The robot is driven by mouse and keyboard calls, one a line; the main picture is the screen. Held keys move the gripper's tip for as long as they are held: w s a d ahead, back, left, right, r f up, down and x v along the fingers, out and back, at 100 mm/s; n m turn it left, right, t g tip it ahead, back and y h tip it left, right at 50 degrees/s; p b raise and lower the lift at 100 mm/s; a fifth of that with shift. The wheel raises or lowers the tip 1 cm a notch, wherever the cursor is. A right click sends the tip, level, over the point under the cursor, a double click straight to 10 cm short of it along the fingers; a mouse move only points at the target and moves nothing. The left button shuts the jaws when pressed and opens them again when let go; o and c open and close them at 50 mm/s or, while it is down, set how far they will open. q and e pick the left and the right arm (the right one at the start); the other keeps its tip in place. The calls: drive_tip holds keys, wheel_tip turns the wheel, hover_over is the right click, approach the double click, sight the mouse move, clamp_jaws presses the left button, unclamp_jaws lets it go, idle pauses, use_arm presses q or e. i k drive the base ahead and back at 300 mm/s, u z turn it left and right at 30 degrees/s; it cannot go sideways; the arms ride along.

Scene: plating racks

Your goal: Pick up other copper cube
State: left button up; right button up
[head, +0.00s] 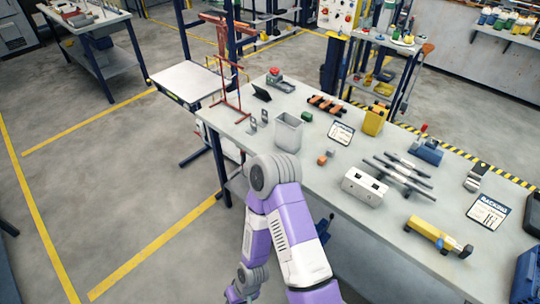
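A small copper-orange cube (322,160) lies on the pale workbench (300,180), near its middle. A small grey block (331,154) is just behind it to the right. No second loose copper cube can be made out. A purple and white arm of mine rises from the bottom edge to a bent grey joint in front of the bench, then folds down to the lower left. No gripper fingers show, and whether anything is held is hidden.
A grey open bin (288,131) stands left of the cube, and a white block with dark holes (364,187) to its right. A dark rack with orange pieces (327,105), a yellow bin (375,120) and a printed card (341,133) are behind. A red wire frame (237,88) stands at the bench's left end.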

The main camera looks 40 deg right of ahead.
sight(322, 160)
drive_tip(key=u, duration=0.15)
drive_tip(key=i, duration=0.9)
drive_tip(key=z, duration=1.5)
